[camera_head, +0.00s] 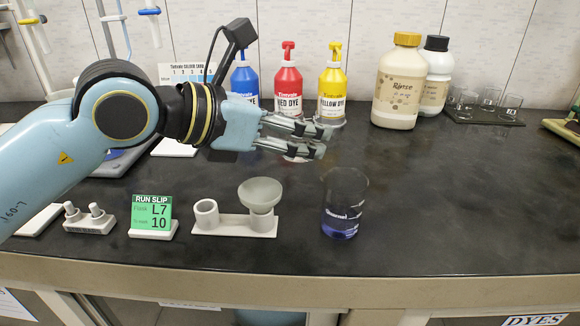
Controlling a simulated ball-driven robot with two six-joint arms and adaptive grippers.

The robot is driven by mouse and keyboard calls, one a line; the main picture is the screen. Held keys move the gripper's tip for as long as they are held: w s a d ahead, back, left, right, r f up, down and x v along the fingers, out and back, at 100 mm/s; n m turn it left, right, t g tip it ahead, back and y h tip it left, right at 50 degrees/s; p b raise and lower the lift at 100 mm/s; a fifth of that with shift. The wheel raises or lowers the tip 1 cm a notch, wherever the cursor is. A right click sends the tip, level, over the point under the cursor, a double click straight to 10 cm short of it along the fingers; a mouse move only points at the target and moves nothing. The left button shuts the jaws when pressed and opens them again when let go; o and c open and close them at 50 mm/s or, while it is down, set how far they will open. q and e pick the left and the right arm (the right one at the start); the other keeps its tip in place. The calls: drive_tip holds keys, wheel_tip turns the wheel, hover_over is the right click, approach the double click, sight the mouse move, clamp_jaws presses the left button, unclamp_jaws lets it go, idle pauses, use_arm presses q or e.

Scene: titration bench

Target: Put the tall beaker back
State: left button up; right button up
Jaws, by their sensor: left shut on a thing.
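A clear tall beaker (343,205) stands upright at the front of the bench, with a shallow layer of blue-purple liquid and white lettering on its wall. My left gripper (322,140) is above and behind it, up and left in the picture, and is apart from it. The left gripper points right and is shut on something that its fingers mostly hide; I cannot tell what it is. A pale patch shows just below the fingers. My right gripper is not in view.
Blue, red (288,84) and yellow (332,88) dye bottles stand behind my gripper. Rinse bottle (400,85) and a tray with small glasses (485,116) are at the back right. A white holder with a bowl (261,194) and run slip (152,214) stand front left.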

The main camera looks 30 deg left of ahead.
use_arm(q)
drive_tip(key=b, duration=0.3)
hover_over(280, 175)
wheel_tip(280, 175, down, 6)
drive_tip(key=shift+w+f, duration=0.1)
drive_tip(key=shift+f+b, duration=0.55)
drive_tip(key=shift+f, duration=1.3)
drive_tip(key=shift+f, duration=0.15)
drive_tip(key=o, duration=1.2)
